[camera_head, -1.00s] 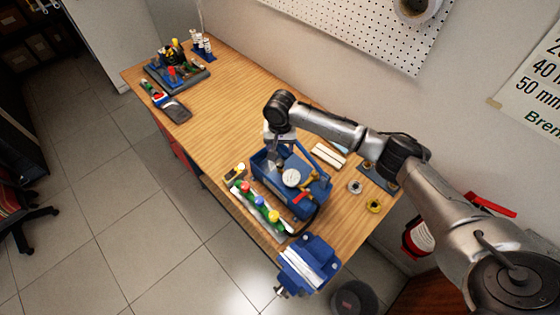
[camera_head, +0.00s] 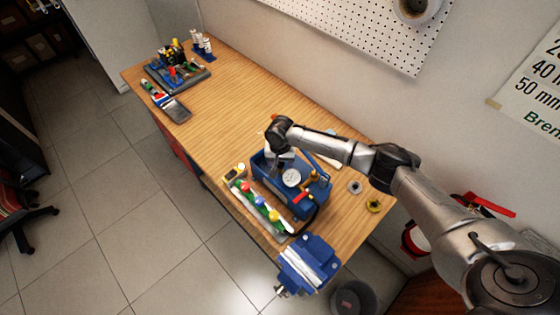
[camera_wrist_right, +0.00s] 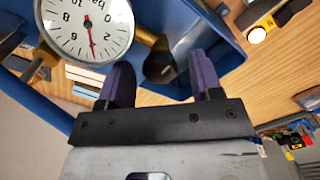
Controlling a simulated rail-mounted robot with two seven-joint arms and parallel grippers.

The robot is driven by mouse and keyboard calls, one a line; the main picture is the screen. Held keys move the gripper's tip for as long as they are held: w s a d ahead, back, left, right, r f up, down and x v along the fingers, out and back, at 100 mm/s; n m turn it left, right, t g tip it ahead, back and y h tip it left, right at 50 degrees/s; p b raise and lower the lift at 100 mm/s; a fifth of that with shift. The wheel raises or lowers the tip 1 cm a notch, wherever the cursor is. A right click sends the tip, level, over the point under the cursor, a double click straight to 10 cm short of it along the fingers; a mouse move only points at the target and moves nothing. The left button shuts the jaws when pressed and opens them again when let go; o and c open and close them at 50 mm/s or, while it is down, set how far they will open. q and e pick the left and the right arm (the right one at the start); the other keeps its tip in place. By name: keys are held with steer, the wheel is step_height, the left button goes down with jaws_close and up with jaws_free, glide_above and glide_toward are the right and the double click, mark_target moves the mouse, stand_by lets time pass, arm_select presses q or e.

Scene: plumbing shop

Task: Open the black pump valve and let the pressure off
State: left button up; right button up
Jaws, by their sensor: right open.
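The blue test pump (camera_head: 318,203) stands near the front end of the bench, with a white round gauge (camera_head: 291,178) on it. In the right wrist view the gauge (camera_wrist_right: 88,25) is close at the upper left, its red needle pointing down in the picture. The black valve (camera_wrist_right: 160,68) is a dark knob on a brass stem. My right gripper (camera_wrist_right: 160,62) is open, its two fingers apart on either side of the black valve in that view. I cannot tell whether they touch it. In the head view the gripper's fingers are mostly hidden. My left gripper is not in view.
A tray with several coloured knobs (camera_head: 259,201) lies beside the pump, and a blue vise (camera_head: 308,262) is at the bench's near corner. The middle of the wooden bench (camera_head: 225,115) is clear.

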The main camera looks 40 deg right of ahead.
steer(key=shift+c, duration=0.3)
steer(key=c, duration=0.9)
steer(key=shift+o, duration=0.2)
steer(key=shift+r+n+p, duration=0.15)
steer(key=shift+n+p, duration=1.1)
steer(key=shift+n, duration=0.25)
steer(key=n+p, duration=0.1)
steer(key=n, duration=0.2)
steer(key=shift+n+p, duration=0.3)
steer(key=shift+n, duration=0.1)
steer(key=n+p, duration=0.1)
steer(key=n, duration=0.3)
steer(key=shift+n, duration=2.4)
